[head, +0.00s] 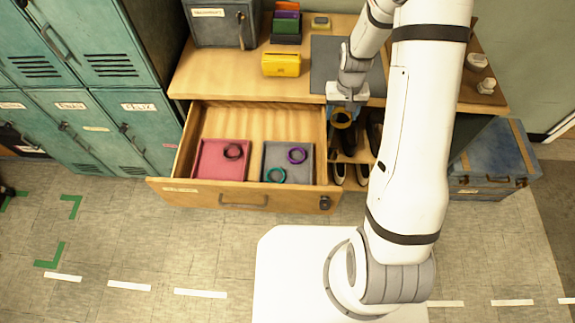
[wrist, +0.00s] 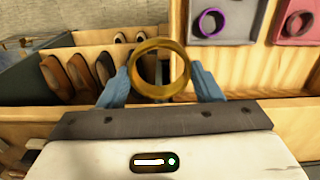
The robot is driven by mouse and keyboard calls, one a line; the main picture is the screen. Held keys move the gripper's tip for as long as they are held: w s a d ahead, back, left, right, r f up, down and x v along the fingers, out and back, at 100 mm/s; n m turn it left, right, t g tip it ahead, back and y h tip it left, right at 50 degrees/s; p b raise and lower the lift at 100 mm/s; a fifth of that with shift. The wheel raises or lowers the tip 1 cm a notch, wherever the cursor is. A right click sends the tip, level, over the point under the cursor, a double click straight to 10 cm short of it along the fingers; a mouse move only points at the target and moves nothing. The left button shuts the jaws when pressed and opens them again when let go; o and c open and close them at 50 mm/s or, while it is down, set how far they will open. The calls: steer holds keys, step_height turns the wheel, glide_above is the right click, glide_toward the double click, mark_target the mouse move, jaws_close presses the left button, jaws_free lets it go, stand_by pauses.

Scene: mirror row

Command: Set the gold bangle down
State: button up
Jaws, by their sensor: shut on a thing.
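My gripper (head: 343,104) is shut on the gold bangle (wrist: 160,94), which stands on edge between blue fingers in the wrist view (wrist: 163,82). In the head view the gold bangle (head: 342,123) hangs at the gripper's end, just right of the open drawer (head: 250,199), in front of the desk and over a shoe space. In the drawer, a pink tray (head: 210,170) holds a dark red bangle (head: 233,158). A grey tray (head: 302,178) beside it holds a purple bangle (head: 297,162) and a teal bangle (head: 276,182).
The desk top (head: 215,75) carries a yellow box (head: 281,65), a grey cabinet (head: 219,25) and a dark grey mat (head: 325,60). Several shoes (wrist: 78,71) stand in a divided space by the drawer. A blue chest (head: 490,165) stands at right, teal lockers (head: 80,115) at left.

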steer(key=n+b, duration=2.4)
steer(key=n, duration=0.2)
glide_toward(298, 181)
steer(key=shift+n, duration=0.3)
steer(key=shift+f+b, duration=1)
steer(key=shift+f, duration=2.25)
steer(key=o, duration=0.5)
steer(key=shift+o, duration=0.9)
